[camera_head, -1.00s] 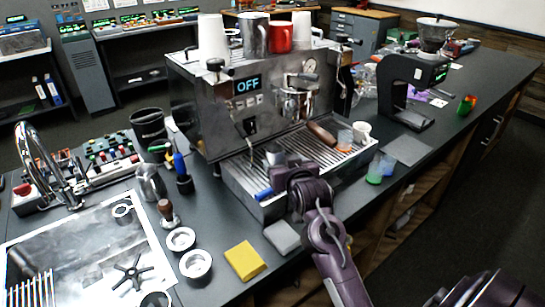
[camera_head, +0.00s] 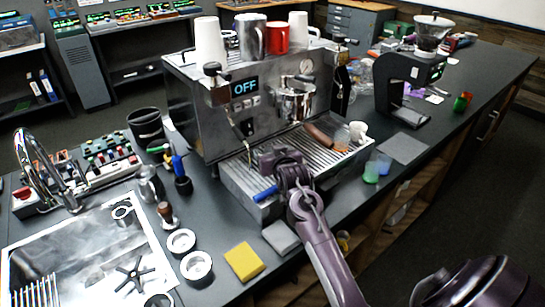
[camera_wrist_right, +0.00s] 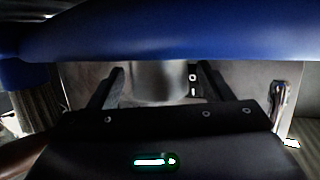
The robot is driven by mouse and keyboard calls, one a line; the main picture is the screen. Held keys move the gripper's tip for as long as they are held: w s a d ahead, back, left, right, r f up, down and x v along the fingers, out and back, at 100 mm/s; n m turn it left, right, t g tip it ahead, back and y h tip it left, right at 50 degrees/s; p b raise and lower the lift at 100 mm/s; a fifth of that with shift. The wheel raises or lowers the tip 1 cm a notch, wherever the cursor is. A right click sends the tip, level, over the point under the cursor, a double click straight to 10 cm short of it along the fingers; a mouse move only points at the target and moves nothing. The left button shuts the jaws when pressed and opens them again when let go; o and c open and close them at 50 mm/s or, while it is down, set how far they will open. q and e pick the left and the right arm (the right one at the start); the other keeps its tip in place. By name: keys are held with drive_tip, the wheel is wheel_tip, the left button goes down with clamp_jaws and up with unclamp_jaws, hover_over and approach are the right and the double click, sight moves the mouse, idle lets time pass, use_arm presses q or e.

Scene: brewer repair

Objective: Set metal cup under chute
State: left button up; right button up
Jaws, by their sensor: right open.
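My right gripper (camera_head: 277,158) is low over the near left part of the espresso machine's drip tray. In the right wrist view its two dark fingers (camera_wrist_right: 160,78) stand apart. A grey metal cylinder, likely the metal cup (camera_wrist_right: 158,88), shows between and beyond them; I cannot tell whether they touch it. In the head view the gripper hides that spot. Another metal cup (camera_head: 251,36) stands on top of the machine. The black grinder (camera_head: 395,78) with a clear hopper stands right of the machine; its chute is not clear. My left gripper is not in view.
A blue handle (camera_head: 266,194) lies at the tray's front left, and a blue bar (camera_wrist_right: 160,32) crosses the wrist view. A brown-handled tool (camera_head: 318,134) and small cups are on the tray's right. A grey mat (camera_head: 402,148) lies before the grinder.

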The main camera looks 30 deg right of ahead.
drive_tip(key=c, duration=1.2)
drive_tip(key=shift+o, duration=0.2)
